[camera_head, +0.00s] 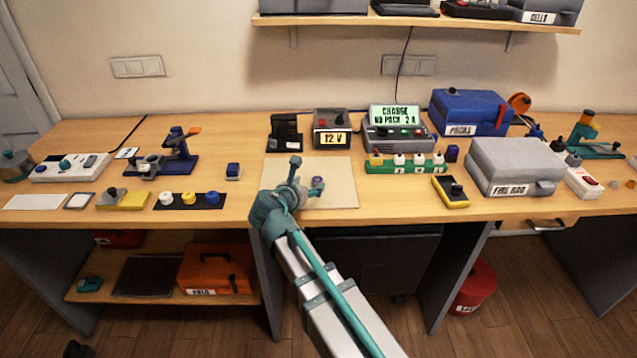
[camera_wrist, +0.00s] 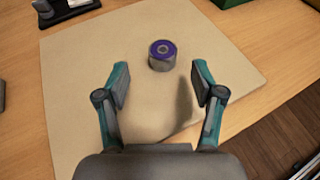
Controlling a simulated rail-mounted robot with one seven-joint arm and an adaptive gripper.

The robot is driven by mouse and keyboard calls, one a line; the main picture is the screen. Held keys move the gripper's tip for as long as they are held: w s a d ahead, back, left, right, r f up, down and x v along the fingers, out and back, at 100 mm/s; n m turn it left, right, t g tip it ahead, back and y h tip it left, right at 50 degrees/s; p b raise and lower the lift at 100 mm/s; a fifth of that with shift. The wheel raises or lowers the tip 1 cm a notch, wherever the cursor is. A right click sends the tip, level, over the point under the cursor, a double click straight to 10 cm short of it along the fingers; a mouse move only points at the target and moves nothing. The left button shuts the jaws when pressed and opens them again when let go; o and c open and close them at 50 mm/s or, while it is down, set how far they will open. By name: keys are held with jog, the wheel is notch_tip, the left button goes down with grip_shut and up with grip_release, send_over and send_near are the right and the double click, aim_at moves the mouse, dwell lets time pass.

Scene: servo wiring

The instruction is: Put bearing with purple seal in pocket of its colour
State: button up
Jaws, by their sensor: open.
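The bearing with the purple seal (camera_wrist: 162,55) is a short grey cylinder with a purple ring on top and a hole in its middle. It stands upright on the beige mat (camera_wrist: 75,75). In the head view the bearing (camera_head: 318,182) is just right of my gripper (camera_head: 297,183). In the wrist view my gripper (camera_wrist: 160,83) is open and empty, its fingers apart on either side in front of the bearing, not around it. I cannot make out a purple pocket for certain. A dark strip (camera_head: 174,203) at left carries white, yellow and blue round pieces.
A green strip (camera_head: 375,168) with several white knobs and a yellow box (camera_head: 450,191) lie right of the mat. A small blue-topped block (camera_head: 233,171) stands left of it. The 12 V unit (camera_head: 331,127) stands behind. The mat around the bearing is mostly clear.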

aim_at(318, 178)
jog(key=shift+p+x, duration=0.55)
jog(key=shift+x, duration=2.85)
jog(key=shift+s+d+r, duration=0.1)
jog(key=shift+d+r, duration=0.05)
grip_shut()
jog(key=shift+r, duration=0.1)
